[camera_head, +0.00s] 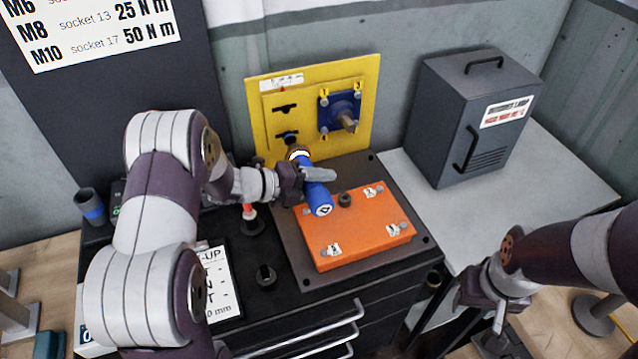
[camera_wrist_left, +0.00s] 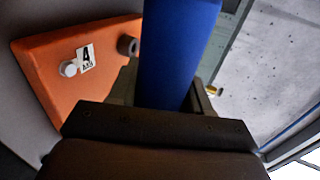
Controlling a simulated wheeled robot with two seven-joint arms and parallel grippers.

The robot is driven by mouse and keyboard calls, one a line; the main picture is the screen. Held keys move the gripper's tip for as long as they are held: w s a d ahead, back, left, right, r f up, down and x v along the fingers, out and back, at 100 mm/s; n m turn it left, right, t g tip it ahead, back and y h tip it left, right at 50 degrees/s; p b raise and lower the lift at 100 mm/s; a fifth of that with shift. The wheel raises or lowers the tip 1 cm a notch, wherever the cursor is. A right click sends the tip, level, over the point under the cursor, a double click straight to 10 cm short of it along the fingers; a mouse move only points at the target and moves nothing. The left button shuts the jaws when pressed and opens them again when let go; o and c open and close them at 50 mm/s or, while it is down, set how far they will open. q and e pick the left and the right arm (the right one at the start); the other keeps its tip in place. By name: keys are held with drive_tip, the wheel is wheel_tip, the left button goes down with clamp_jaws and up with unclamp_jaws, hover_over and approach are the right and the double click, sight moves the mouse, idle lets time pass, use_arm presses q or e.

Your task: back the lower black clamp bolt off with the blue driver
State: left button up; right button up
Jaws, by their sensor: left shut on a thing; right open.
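A blue driver (camera_head: 317,196) is held in my left gripper (camera_head: 306,183), which is shut around its body. The driver tilts, with its pale ringed nose (camera_head: 298,154) toward the yellow panel (camera_head: 366,75). The lower black clamp (camera_head: 287,136) is on that panel just beyond the nose; its bolt is mostly hidden, and I cannot tell whether the driver touches it. The upper black clamp (camera_head: 284,107) is above it. In the left wrist view the blue driver body (camera_wrist_left: 180,50) stands between my fingers. My right gripper (camera_head: 488,312) is open and empty, low at right.
An orange cover (camera_head: 345,243) with numbered corner bolts lies on the dark plate below the driver. A blue flange (camera_head: 338,103) with a shaft sits right of the clamps. A grey cabinet (camera_head: 440,110) stands at right; the grey bench top (camera_head: 540,190) around it is clear.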

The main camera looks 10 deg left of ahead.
sight(327, 200)
use_arm(q)
drive_tip(key=shift+w+a+r, duration=0.1)
drive_tip(key=shift+w+r, duration=0.05)
drive_tip(key=shift+r, duration=0.1)
drive_tip(key=shift+s+d+f, duration=0.1)
drive_tip(key=shift+s+d, duration=0.6)
drive_tip(key=shift+s, duration=0.35)
drive_tip(key=shift+s+d+f, duration=0.1)
drive_tip(key=shift+s+d, duration=0.6)
drive_tip(key=shift+s, duration=0.4)
